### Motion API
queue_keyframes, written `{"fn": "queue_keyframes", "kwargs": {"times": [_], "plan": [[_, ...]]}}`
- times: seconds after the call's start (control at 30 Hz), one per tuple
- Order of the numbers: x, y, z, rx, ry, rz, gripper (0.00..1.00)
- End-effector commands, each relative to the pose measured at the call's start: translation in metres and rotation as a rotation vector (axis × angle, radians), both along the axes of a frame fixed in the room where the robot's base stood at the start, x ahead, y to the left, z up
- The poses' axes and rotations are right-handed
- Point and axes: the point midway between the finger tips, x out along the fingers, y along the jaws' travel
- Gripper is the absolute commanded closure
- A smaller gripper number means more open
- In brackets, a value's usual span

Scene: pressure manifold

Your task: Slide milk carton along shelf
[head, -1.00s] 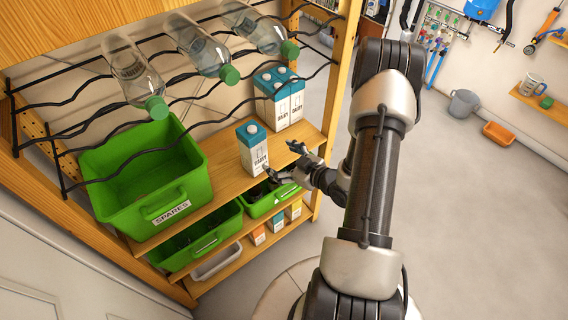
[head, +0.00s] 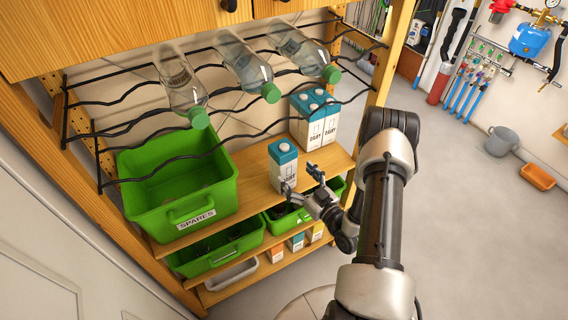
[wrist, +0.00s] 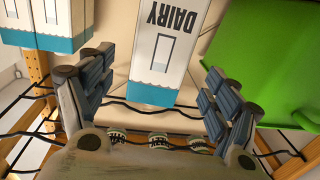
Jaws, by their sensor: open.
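A white milk carton (head: 284,168) with a blue-green top stands upright on the wooden shelf (head: 256,186), right of the green bin. Two similar cartons (head: 315,120) stand together farther back on the shelf. My gripper (head: 299,178) is open at the carton's near right side, its fingers spread. In the wrist view the carton (wrist: 170,50) appears upside down, with its DAIRY label showing. It lies between and beyond the open fingers of my gripper (wrist: 155,66). I cannot tell whether a finger touches it.
A green SPARES bin (head: 180,195) stands on the shelf's left. A wire rack holding several clear bottles (head: 243,68) hangs above. A wooden post (head: 384,75) bounds the right side. Lower shelves hold a green bin (head: 218,250) and small cartons.

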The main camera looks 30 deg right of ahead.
Motion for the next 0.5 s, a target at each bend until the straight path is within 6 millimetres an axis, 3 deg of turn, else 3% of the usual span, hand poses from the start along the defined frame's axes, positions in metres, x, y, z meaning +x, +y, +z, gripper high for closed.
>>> {"fn": "queue_keyframes", "kwargs": {"times": [0.2, 0.5], "plan": [[0.043, 0.006, -0.001, -0.003, -0.002, 0.004, 0.18], [0.076, 0.009, 0.0, -0.001, -0.001, 0.0, 0.18]]}}
